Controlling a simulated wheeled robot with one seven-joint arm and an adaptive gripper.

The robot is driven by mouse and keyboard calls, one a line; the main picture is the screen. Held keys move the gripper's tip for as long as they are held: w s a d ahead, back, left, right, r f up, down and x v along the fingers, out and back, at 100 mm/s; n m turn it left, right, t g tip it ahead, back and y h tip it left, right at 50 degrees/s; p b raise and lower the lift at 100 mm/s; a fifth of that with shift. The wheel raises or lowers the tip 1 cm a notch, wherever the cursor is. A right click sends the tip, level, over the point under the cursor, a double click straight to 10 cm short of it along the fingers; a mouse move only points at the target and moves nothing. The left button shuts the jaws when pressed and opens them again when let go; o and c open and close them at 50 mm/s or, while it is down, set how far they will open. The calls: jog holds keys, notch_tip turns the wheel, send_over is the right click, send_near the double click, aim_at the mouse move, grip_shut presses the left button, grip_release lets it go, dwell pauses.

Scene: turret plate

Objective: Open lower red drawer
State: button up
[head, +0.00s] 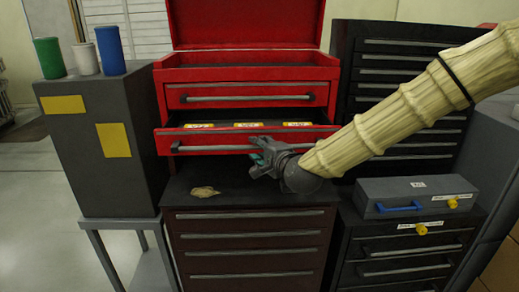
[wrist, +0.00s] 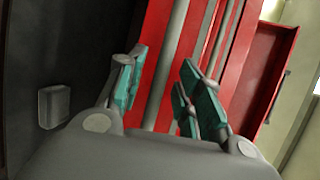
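The red tool chest (head: 248,73) has its lid up. Its upper drawer (head: 245,88) is shut. The lower red drawer (head: 165,139) stands partly out, and yellow-labelled items (head: 246,125) show inside it. Its grey bar handle (head: 205,149) runs along the front. My gripper (head: 263,150) is at the right half of this handle. In the wrist view, my gripper (wrist: 160,92) has its teal-padded fingers apart, with a grey bar (wrist: 168,65) running between them. I see gaps beside the bar; contact at the fingertips cannot be told.
Below stands a dark cabinet (head: 250,238) with a tan crumpled thing (head: 204,191) on its top. A grey box (head: 105,150) with cups stands left. A grey case (head: 420,194) lies at right, and a black drawer cabinet (head: 410,85) stands behind my arm.

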jog(key=v, duration=1.1)
jog(key=shift+s+d, duration=0.2)
jog(key=shift+s, duration=0.15)
jog(key=s+d+f+n+g+h, duration=0.15)
jog(key=s+f, duration=0.25)
jog(key=f, duration=0.7)
jog(key=s+d+f+n+g+h, duration=0.1)
jog(key=s+d+f+n+g, duration=0.2)
jog(key=f, duration=0.9)
jog(key=s+d+f+n+g+h, duration=0.1)
jog(key=s+f+g, duration=0.3)
jog(key=f, duration=0.7)
jog(key=s+d+f+n+g+h, duration=0.1)
jog(key=s+d+f+n+g, duration=0.2)
jog(key=s+f, duration=0.7)
jog(key=s+d+f+n+g+h, duration=0.2)
jog(key=s+d+f+n, duration=0.3)
jog(key=s, duration=1.3)
jog(key=d+f+g, duration=0.1)
jog(key=d+f, duration=0.2)
jog(key=f, duration=0.3)
jog(key=shift+d+f, duration=0.15)
jog(key=shift+d, duration=0.05)
jog(key=shift+s, duration=0.1)
